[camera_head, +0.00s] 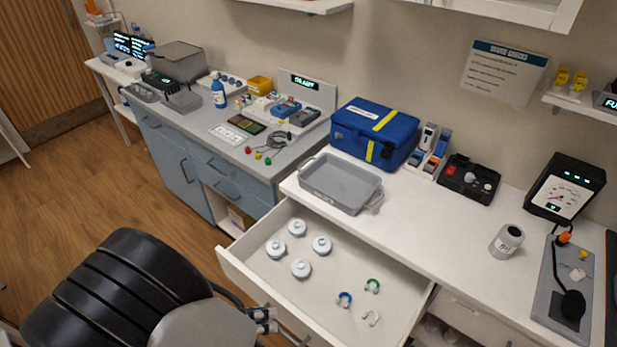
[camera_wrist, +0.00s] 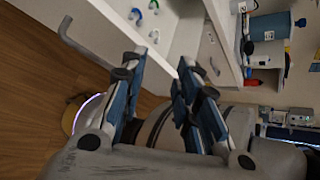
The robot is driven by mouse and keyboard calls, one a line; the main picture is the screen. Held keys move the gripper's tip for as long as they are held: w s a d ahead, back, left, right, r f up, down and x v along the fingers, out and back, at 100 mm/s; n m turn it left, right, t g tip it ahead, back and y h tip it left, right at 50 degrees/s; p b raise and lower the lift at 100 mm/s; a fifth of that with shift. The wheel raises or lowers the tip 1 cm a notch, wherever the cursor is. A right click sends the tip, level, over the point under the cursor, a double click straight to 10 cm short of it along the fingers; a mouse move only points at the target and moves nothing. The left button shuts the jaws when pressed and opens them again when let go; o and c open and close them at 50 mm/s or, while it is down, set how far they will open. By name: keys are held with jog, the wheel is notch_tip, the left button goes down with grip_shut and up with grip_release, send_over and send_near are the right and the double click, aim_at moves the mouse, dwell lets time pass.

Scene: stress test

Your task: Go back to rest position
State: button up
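My gripper (camera_wrist: 163,62) shows large in the wrist view, its two blue-and-grey fingers apart with nothing between them. In the head view my gripper (camera_head: 264,320) is at the lower middle, close to the front of an open white drawer (camera_head: 240,268). I cannot tell from the views whether it touches the drawer front. The drawer also shows in the wrist view (camera_wrist: 110,12), beyond the fingertips.
The drawer holds several white round pieces (camera_head: 301,268) and three U-shaped clips, blue (camera_head: 344,299), green (camera_head: 372,285) and white (camera_head: 371,318). A grey tray (camera_head: 340,184) and blue case (camera_head: 374,133) stand on the white counter. Wood floor (camera_head: 60,215) is open at left.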

jog(key=w+d+r+m+g+y, duration=0.2)
jog(key=d+r+m+g+y, duration=0.35)
jog(key=d+r+m, duration=0.95)
jog(key=s+d+r+m+t+y, duration=0.5)
jog(key=s+d+r+m, duration=0.2)
jog(key=m, duration=1.1)
jog(key=d+r, duration=0.1)
jog(key=d, duration=0.1)
jog(key=shift+s+d+r+m, duration=0.3)
jog(key=shift+d+m, duration=0.05)
jog(key=shift+m, duration=0.05)
